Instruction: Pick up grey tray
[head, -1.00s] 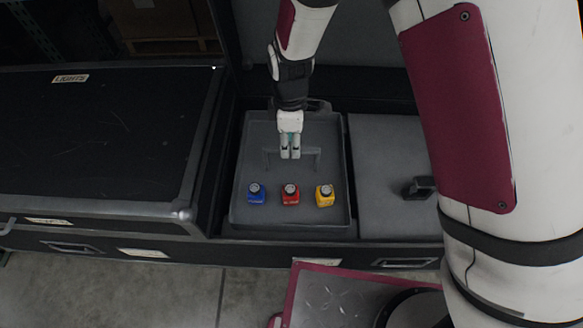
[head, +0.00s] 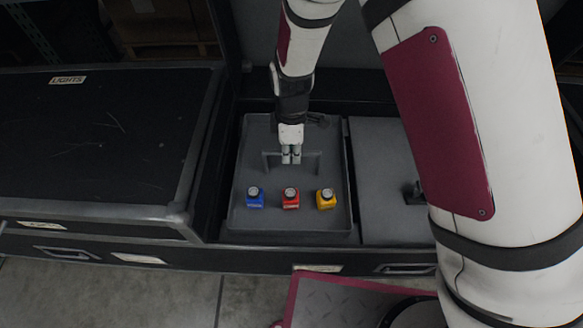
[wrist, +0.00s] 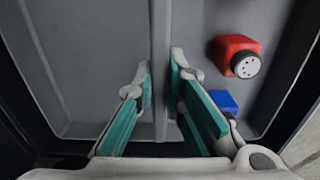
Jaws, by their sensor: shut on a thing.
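The grey tray (head: 236,205) lies in the left recess of the open dark case, with a raised handle (head: 312,156) across its middle. It also fills much of the wrist view (wrist: 85,60). My gripper (head: 291,161) points down at the middle of the handle. In the wrist view my gripper (wrist: 159,75) has its fingers on both sides of the thin handle bar, shut on it. The fingertips hide part of the bar. Any gap under the tray cannot be made out.
Blue (head: 255,198), red (head: 290,199) and yellow (head: 325,199) bottles stand in a row at the tray's near side. A grey panel with a dark handle (head: 414,193) is to the right. A black case lid marked LIGHTS (head: 110,140) lies to the left.

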